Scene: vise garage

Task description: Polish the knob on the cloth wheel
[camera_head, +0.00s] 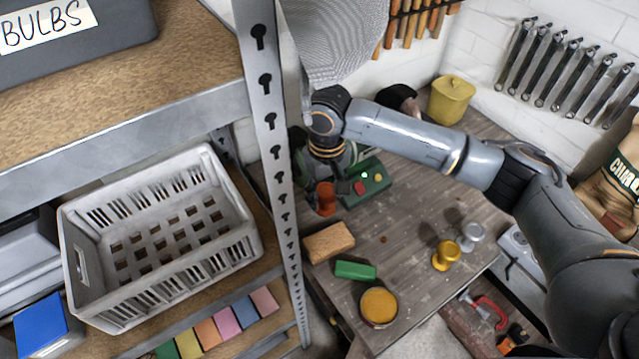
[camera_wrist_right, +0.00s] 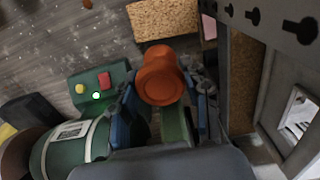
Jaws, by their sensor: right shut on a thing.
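An orange-brown knob (camera_head: 325,200) is held in my right gripper (camera_wrist_right: 160,118), whose two fingers are on either side of it in the right wrist view. The knob's round face (camera_wrist_right: 160,78) points away from the gripper. Beside it is a green machine with a control box (camera_head: 370,183); the box (camera_wrist_right: 90,92) has a yellow button, a red switch and a bright green light. The machine's green motor body (camera_wrist_right: 75,150) lies close to the gripper. I cannot clearly make out the cloth wheel. A gold knob (camera_head: 446,256) and a silver knob (camera_head: 470,236) stand on the bench.
A metal shelf post (camera_head: 280,165) stands close left of my right gripper. A brown block (camera_head: 328,242), a green bar (camera_head: 355,271) and a round yellow tin (camera_head: 379,307) lie along the bench front. A yellow canister (camera_head: 451,99) stands at the back. The bench's middle is clear.

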